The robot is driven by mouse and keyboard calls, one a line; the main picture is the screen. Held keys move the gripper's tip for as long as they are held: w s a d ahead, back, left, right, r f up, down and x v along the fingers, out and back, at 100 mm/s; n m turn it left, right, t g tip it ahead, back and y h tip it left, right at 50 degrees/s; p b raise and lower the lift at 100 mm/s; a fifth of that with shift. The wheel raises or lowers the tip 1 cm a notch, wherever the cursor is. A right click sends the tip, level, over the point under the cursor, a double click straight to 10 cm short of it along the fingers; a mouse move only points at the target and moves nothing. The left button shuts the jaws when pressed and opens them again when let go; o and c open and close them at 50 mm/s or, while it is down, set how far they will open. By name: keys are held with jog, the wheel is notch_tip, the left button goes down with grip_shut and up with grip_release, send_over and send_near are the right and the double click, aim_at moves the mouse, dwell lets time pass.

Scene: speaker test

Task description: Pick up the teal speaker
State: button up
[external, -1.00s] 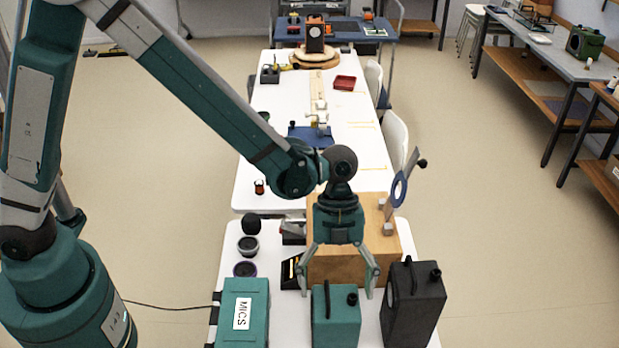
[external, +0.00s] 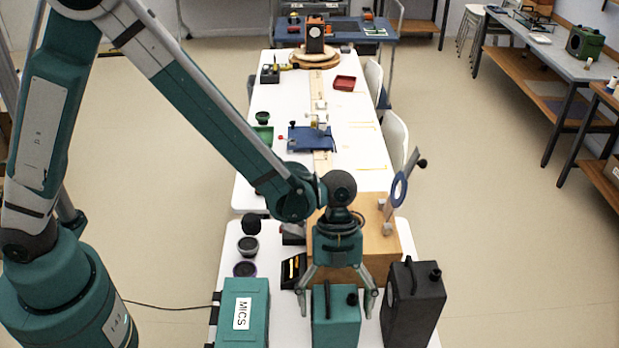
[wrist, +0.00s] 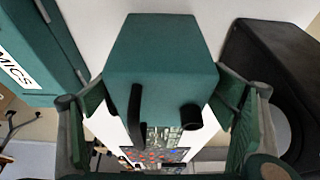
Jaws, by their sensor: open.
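The teal speaker (external: 336,322) is a small teal box with a dark handle bar and a dark round knob on top. It stands at the front of the near white table, and its top also shows in the wrist view (wrist: 162,50). My gripper (external: 338,312) is open above it, pointing down, with one finger at each side of the box. In the wrist view the fingers (wrist: 160,110) flank the speaker, with gaps visible between them and its sides. The speaker's lower part is out of view.
A teal MICS case (external: 243,312) stands close on the left. A black speaker (external: 414,305) stands close on the right, near my right finger. A wooden box (external: 372,240) stands behind. Round dark items (external: 248,246) sit at the back left of the table.

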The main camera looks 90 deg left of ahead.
jog(key=shift+x, duration=0.8)
jog(key=c, duration=1.6)
jog(key=shift+r, duration=0.25)
jog(key=shift+r+p, duration=0.65)
jog(key=shift+r, duration=4.15)
